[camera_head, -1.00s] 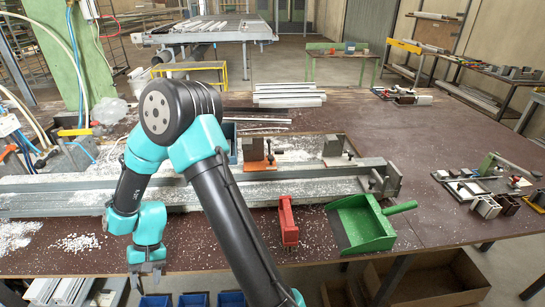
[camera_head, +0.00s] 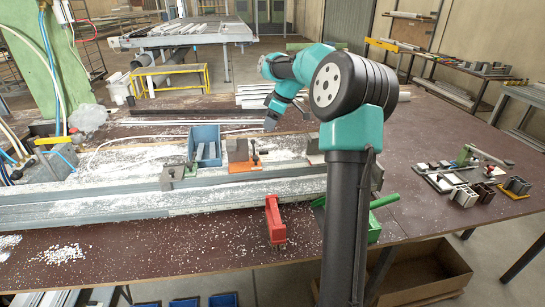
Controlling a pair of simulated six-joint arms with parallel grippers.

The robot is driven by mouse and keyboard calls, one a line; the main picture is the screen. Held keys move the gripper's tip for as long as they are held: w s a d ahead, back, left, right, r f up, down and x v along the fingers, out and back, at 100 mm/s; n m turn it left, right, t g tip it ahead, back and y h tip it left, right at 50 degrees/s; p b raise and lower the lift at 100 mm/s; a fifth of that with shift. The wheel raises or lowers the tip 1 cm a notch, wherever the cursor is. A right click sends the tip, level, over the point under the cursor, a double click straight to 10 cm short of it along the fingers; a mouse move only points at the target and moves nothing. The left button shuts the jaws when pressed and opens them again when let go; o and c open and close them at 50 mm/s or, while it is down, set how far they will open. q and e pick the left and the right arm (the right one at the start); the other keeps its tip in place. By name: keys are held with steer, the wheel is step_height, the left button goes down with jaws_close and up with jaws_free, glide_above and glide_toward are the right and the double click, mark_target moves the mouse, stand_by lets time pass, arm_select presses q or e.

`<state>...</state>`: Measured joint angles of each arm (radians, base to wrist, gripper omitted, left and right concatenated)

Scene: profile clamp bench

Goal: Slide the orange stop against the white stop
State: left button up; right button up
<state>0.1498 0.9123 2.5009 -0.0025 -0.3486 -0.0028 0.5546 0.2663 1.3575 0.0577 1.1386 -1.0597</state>
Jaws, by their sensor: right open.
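The orange stop (camera_head: 244,166) has an orange base with an upright grey block and a small clamp screw. It sits on the metal profile bed left of the white stop. The white stop (camera_head: 318,158) has a pale base and a grey block, and my right arm partly covers it. A gap lies between the two stops. My right gripper (camera_head: 270,123) is open, pointing down, and appears above and between the two stops, apart from both. Its fingers are small and dark in the picture. My left gripper is not in view.
A blue bin (camera_head: 205,145) and a grey clamp (camera_head: 176,173) stand left of the orange stop. In front lie a red tool (camera_head: 275,219) and a green dustpan (camera_head: 374,228), partly behind my arm. White chips litter the bench. Several fixtures (camera_head: 462,182) stand at right.

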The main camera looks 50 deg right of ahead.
steer(key=shift+s+d+r, duration=0.2)
steer(key=shift+d+r, duration=0.05)
steer(key=shift+d, duration=0.05)
steer(key=shift+f, duration=0.1)
glide_toward(256, 157)
steer(key=x, duration=0.9)
steer(key=shift+w+f, duration=0.1)
jaws_close()
stand_by(0.5)
